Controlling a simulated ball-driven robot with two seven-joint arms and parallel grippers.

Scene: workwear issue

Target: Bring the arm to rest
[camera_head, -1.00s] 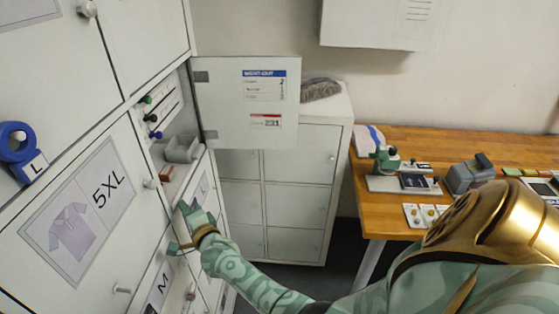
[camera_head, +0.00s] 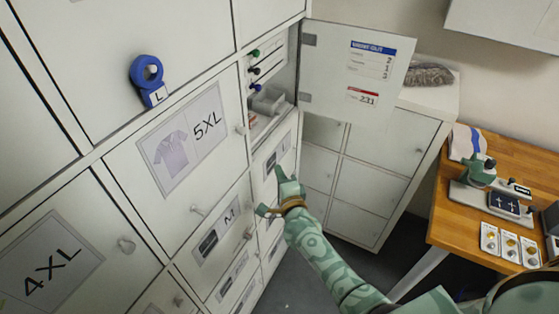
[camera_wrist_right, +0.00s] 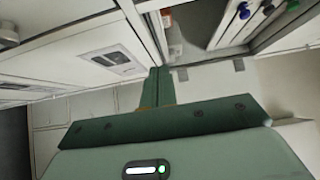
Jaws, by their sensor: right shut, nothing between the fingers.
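My right gripper (camera_head: 283,180) is shut and empty, in front of the small locker doors just below the open compartment (camera_head: 268,100). In the right wrist view its green fingers (camera_wrist_right: 157,86) are together with nothing between them. My green patterned right arm reaches up to it from the bottom right. I cannot tell whether the gripper touches the door front behind it. My left gripper is not in view.
The open compartment's door (camera_head: 353,75) swings out above and right of my gripper. Coloured knobs and a grey holder (camera_head: 267,103) are inside. A wooden table (camera_head: 460,215) with devices stands at right; dark floor shows between.

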